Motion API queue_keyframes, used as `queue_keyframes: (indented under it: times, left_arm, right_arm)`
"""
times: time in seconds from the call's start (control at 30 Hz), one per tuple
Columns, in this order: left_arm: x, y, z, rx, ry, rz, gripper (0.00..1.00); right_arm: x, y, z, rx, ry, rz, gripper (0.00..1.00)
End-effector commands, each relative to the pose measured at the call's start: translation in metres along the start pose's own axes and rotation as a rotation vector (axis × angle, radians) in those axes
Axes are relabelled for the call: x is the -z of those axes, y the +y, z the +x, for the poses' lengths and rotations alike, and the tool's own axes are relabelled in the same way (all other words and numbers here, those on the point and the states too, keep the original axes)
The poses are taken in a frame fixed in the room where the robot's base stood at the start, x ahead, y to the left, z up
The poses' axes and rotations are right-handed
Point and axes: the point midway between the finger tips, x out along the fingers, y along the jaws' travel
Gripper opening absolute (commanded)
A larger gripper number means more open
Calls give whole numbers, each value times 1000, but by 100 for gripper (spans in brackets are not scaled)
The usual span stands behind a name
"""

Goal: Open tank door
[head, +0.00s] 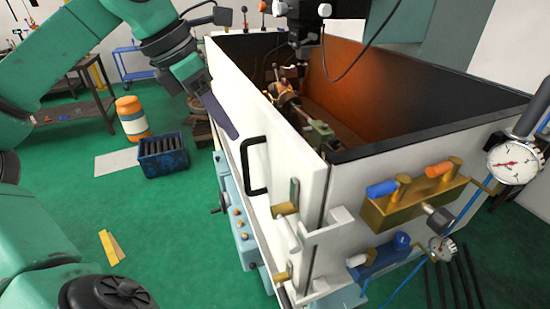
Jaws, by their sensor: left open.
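The tank (440,150) is a white open-topped box with a dark rim and a brown-orange inside. Its door (275,140) is the long white panel on the left side, standing in line with that side. A black bar handle (249,166) is on the door near the front corner. A brass and white latch or hinge fitting (287,222) sits at that corner. My left gripper (222,117) is open and empty, with its dark fingers in front of the door's far part, up and left of the handle and apart from it. My right gripper is not in view.
Valves with blue and orange handles (415,190) and a dial gauge (514,162) stick out from the tank's front. A blue crate (163,156) and an orange-white drum (132,118) stand on the green floor at left. The floor left of the door is mostly clear.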

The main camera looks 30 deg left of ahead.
Motion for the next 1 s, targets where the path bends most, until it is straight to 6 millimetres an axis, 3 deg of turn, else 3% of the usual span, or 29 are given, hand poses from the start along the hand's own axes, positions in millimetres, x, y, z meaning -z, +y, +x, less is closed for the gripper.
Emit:
queue_keyframes:
  times: [0.17, 0.6, 0.77, 1.0]
  left_arm:
    - [6, 0, 17, -19, 22, 7, 50]
    - [6, 1, 126, -14, 19, 6, 50]
    - [6, 2, 142, -16, 18, 5, 50]
    - [6, 2, 144, -16, 17, 5, 50]
  right_arm:
    - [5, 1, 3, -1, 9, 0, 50]
    - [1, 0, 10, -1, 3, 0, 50]
    - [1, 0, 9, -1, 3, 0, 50]
    - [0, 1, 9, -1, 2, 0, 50]
